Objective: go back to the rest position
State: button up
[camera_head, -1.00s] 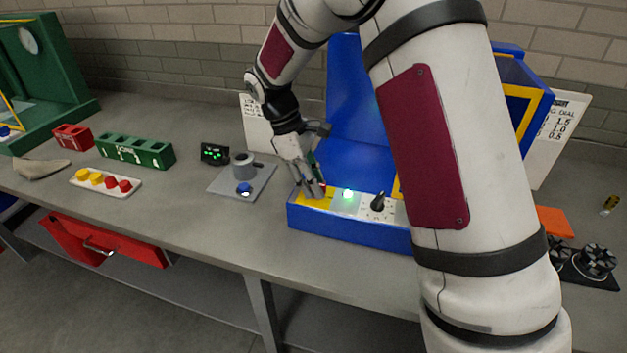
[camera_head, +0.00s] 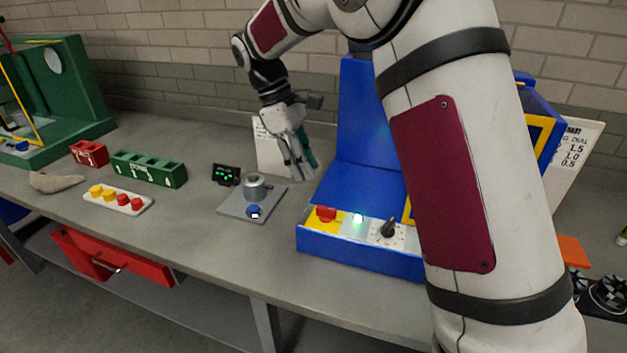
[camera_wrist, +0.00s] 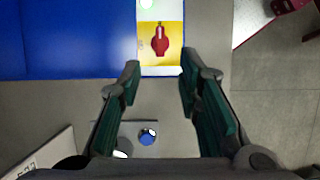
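My gripper (camera_head: 300,175) hangs above the bench, just left of the blue machine (camera_head: 350,184). In the wrist view my gripper (camera_wrist: 158,78) has its two fingers apart with nothing between them. The machine's front panel carries a red switch (camera_head: 326,214) on a yellow plate, a lit green lamp (camera_head: 357,219) and a black dial knob (camera_head: 388,228). The red switch (camera_wrist: 160,41) also shows in the wrist view, beyond the fingertips and apart from them. My arm hides part of the machine's right side.
A grey plate (camera_head: 235,208) with a round metal part and a blue button stands left of my gripper. Behind it are a small display (camera_head: 225,174) and a white sign (camera_head: 268,146). Further left are a green block (camera_head: 148,168), a red block (camera_head: 89,153) and a tray (camera_head: 118,201).

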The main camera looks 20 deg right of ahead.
jog(key=shift+w+a+r, duration=0.1)
jog(key=shift+a+r, duration=0.05)
jog(key=shift+r, duration=0.3)
jog(key=s+d+r+m+t+y, duration=0.2)
jog(key=s+d+r+m+t, duration=0.15)
jog(key=s+r, duration=0.75)
jog(key=s+f+m+t, duration=0.2)
jog(key=s+m, duration=0.1)
jog(key=s, duration=0.6)
jog(key=s+f+m+t+y, duration=0.1)
jog(key=s+f+m+t, duration=0.1)
jog(key=s, duration=0.7)
jog(key=shift+s+d+f+m+y, duration=0.15)
jog(key=shift+d+f+m+y, duration=0.25)
jog(key=shift+m, duration=0.65)
